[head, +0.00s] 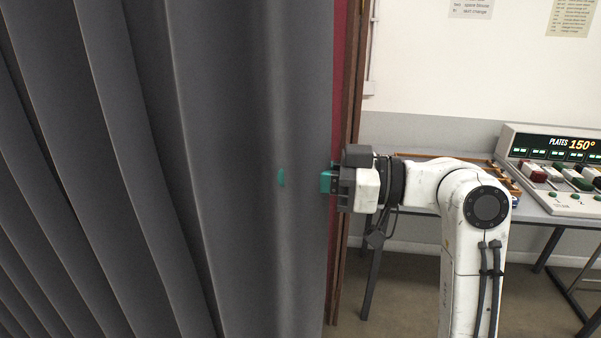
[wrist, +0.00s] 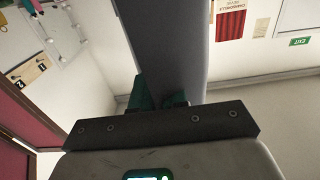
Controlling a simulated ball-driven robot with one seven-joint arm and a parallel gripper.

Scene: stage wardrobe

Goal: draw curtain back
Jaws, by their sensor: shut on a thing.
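The dark grey curtain (head: 255,120) hangs in folds and fills the left half of the head view. Its right edge hangs in front of a dark red strip and brown wooden upright. My gripper (head: 325,182) is at this edge, about mid-height in the picture. One teal fingertip shows at the edge, and a small teal patch shows on the curtain's face. In the wrist view the grey curtain (wrist: 165,45) runs between the teal fingers of my gripper (wrist: 163,93), which is shut on it. The fingertips are partly hidden by the cloth.
The brown upright (head: 350,90) stands close beside my gripper. The wrist view shows a green exit sign (wrist: 300,41) on a pale wall.

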